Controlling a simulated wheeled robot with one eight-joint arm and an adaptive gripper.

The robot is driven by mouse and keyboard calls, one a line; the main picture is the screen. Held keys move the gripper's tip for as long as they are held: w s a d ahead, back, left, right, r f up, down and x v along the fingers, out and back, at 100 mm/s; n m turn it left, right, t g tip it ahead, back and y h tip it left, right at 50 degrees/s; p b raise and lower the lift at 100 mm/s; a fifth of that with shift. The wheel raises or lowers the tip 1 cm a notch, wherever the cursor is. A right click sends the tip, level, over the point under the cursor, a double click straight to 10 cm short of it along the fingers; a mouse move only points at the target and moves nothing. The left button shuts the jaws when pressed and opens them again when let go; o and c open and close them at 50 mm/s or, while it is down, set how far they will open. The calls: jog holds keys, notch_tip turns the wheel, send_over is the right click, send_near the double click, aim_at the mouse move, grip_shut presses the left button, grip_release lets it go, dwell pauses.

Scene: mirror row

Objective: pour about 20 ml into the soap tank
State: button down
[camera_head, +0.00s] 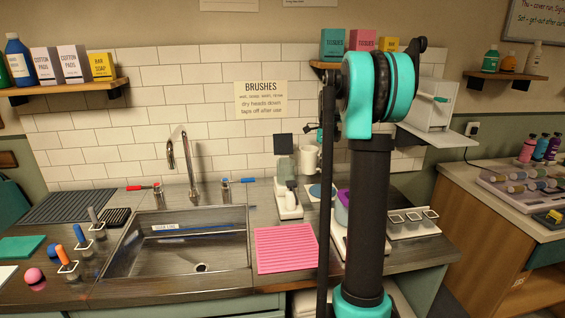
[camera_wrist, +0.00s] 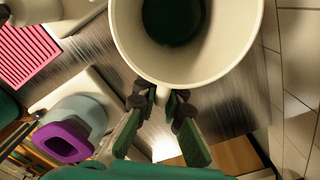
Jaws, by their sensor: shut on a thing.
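My gripper (camera_wrist: 158,103) is shut on the handle of a cream cup (camera_wrist: 122,40) in the wrist view. Dark green liquid (camera_wrist: 175,18) lies in the cup. A cream cup (camera_head: 308,160), seemingly the same one, shows left of my arm in the head view; my gripper is hidden there. A pale grey container with a purple-rimmed opening (camera_wrist: 88,120), which may be the soap tank, stands on a white base below left of the cup in the wrist view. Its purple top (camera_head: 343,196) is partly hidden by my arm in the head view. I see no liquid leaving the cup.
A pink ribbed mat (camera_head: 286,248) lies right of the sink (camera_head: 180,250). A white dispenser-like item (camera_head: 288,200) stands behind the mat. A tray with square frames (camera_head: 412,222) is right of my arm. A tiled wall backs the counter.

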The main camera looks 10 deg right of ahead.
jog(key=shift+s, duration=0.1)
jog(key=s+a+r+t+h, duration=0.1)
jog(key=a+r+t+h, duration=0.1)
jog(key=r+h, duration=0.4)
jog(key=s+a+r+t+h, duration=0.1)
jog(key=a+r+t+h, duration=0.1)
jog(key=r+h, duration=0.4)
notch_tip(320, 180, up, 2)
jog(key=shift+a+r+t, duration=0.1)
jog(key=shift+a+t, duration=0.2)
jog(key=shift+a, duration=0.5)
jog(key=shift+a+h+p, duration=0.25)
jog(key=shift+h+p, duration=0.05)
jog(key=shift+h, duration=0.5)
jog(key=shift+s+a+r+t+h, duration=0.1)
jog(key=shift+a+r+t+h, duration=0.1)
jog(key=shift+t+h, duration=0.25)
dwell(1.5)
jog(key=shift+d, duration=0.15)
